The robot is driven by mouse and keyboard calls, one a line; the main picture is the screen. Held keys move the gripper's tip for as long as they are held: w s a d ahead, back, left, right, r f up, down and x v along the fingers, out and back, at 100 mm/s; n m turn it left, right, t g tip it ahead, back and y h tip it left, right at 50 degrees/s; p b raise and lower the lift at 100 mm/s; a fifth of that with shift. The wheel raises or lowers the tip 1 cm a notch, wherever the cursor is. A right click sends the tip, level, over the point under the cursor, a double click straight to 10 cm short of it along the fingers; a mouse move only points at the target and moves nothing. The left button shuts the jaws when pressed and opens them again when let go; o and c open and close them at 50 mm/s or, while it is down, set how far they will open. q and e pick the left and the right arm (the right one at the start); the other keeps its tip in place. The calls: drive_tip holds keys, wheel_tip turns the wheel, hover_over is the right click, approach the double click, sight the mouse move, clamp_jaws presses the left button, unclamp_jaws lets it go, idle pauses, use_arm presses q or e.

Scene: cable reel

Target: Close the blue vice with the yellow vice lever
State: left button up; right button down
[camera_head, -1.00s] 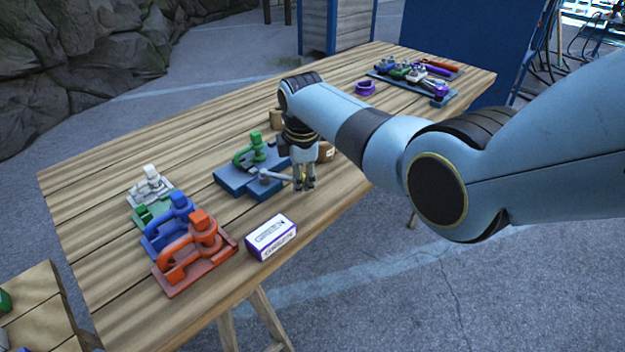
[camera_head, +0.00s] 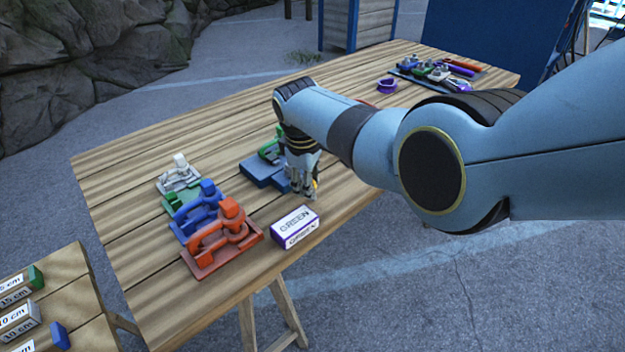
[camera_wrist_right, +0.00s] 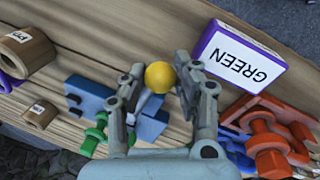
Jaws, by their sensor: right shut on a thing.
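The blue vice (camera_head: 258,173) lies on the wooden table, partly hidden behind my right gripper (camera_head: 305,192). A green clamp (camera_head: 268,150) stands on it. In the right wrist view the blue vice (camera_wrist_right: 88,90) and the green clamp (camera_wrist_right: 95,135) show behind the fingers. The yellow lever knob (camera_wrist_right: 160,77) sits between the fingertips of my right gripper (camera_wrist_right: 161,72), which is shut on it. A grey lever bar runs from the knob towards the vice, mostly hidden by the gripper. My left gripper is not in view.
A white and purple box marked GREEN (camera_head: 295,227) stands just in front of my right gripper. Orange (camera_head: 225,238), blue (camera_head: 195,215) and white (camera_head: 178,175) clamps stand to the left. Brown rolls (camera_wrist_right: 25,52) lie beside the vice.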

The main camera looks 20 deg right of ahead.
drive_tip(key=shift+w+a+r, duration=0.1)
drive_tip(key=shift+w+r, duration=0.05)
drive_tip(key=c, duration=1.1)
unclamp_jaws()
drive_tip(key=shift+o, duration=1)
wheel_tip(320, 180, up, 12)
drive_tip(key=s+a, duration=0.1)
drive_tip(key=shift+s+a+f, duration=0.2)
drive_tip(key=shift+s+a, duration=0.1)
drive_tip(key=shift+s, duration=0.1)
